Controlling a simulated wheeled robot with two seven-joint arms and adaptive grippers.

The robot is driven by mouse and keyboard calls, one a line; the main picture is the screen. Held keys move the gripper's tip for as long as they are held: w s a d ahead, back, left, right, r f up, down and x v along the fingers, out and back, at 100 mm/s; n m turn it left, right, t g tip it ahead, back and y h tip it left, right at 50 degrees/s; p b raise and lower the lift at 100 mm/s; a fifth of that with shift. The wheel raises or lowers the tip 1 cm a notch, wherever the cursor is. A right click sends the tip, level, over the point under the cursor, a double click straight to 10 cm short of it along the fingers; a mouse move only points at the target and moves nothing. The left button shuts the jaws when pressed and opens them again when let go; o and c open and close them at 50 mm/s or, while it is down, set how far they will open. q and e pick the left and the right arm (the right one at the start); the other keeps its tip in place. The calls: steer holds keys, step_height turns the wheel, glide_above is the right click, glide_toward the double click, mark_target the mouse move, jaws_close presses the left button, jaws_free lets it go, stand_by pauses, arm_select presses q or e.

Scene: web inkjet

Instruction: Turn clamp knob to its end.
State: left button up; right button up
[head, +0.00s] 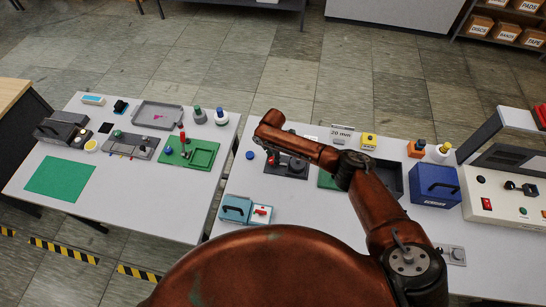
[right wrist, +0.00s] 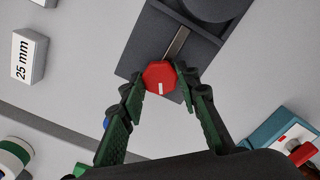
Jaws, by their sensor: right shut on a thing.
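The clamp knob (right wrist: 159,77) is red and many-sided, with a white mark on its face that points toward the bottom of the right wrist view. It sits at the near end of a slotted dark clamp plate (right wrist: 152,48). My right gripper (right wrist: 161,82) is shut on the knob, with one green-padded finger on each side. In the head view the dark clamp plate (head: 290,171) lies on the right table below my right wrist, with a small red spot beside the gripper. The arm and gripper partly hide this area. My left gripper is not in view.
A white "25 mm" block (right wrist: 28,57) stands left of the clamp plate. A teal box (head: 235,209) stands near the table's front edge. A blue box (head: 432,186) stands to the right. A gap separates the left table (head: 120,190) from this one.

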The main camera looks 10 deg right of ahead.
steer(key=m+p, duration=0.3)
steer(key=m, duration=0.4)
steer(key=shift+a+r, duration=0.15)
steer(key=m+p, duration=0.2)
steer(key=m, duration=0.4)
steer(key=shift+m, duration=0.4)
steer(key=m+p, duration=0.1)
steer(key=m, duration=0.4)
steer(key=shift+w+p, duration=0.1)
steer(key=shift+p, duration=0.2)
steer(key=m, duration=0.5)
steer(key=shift+w+r+p, duration=0.1)
steer(key=shift+w+p, duration=0.05)
steer(key=shift+p, duration=0.25)
steer(key=shift+m, duration=0.4)
steer(key=o, duration=1.1)
steer(key=shift+o, duration=0.2)
